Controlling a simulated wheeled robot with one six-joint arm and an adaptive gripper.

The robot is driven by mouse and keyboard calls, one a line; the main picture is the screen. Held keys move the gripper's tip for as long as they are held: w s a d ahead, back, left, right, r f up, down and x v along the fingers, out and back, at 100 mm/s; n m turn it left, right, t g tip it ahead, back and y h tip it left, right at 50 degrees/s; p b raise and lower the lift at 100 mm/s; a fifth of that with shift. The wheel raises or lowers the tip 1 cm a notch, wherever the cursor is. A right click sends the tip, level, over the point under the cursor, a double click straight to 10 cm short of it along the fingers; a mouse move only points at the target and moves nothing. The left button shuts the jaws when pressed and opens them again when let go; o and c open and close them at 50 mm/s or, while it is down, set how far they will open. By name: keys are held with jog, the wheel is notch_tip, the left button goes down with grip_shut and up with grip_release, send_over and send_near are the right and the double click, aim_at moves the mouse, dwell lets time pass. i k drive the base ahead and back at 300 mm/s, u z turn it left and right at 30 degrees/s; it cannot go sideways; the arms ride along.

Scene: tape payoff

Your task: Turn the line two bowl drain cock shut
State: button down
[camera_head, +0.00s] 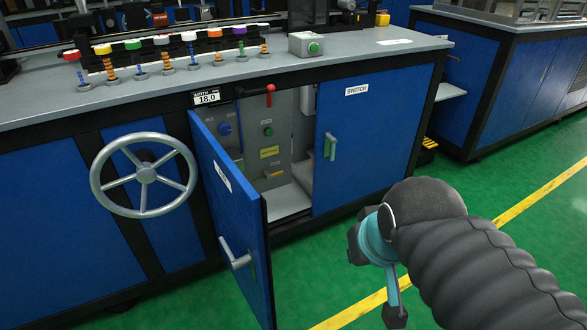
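I cannot tell for sure which fitting is the line two bowl drain cock. My arm, in a black ribbed sleeve, comes in from the lower right. My gripper (394,305) hangs over the green floor in front of the cabinet, apart from it. Its fingers are mostly hidden, so its opening is unclear.
The left cabinet door (232,215) stands open towards me; the right door (365,140), marked SWITCH, is shut. A grey handwheel (145,174) is on the left. Several coloured caps on posts and a green-button box (313,46) stand on the worktop. Floor at right is clear.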

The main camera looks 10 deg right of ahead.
aim_at(269, 176)
jog(key=z, duration=0.85)
jog(key=i, duration=1.25)
jog(key=u, duration=0.95)
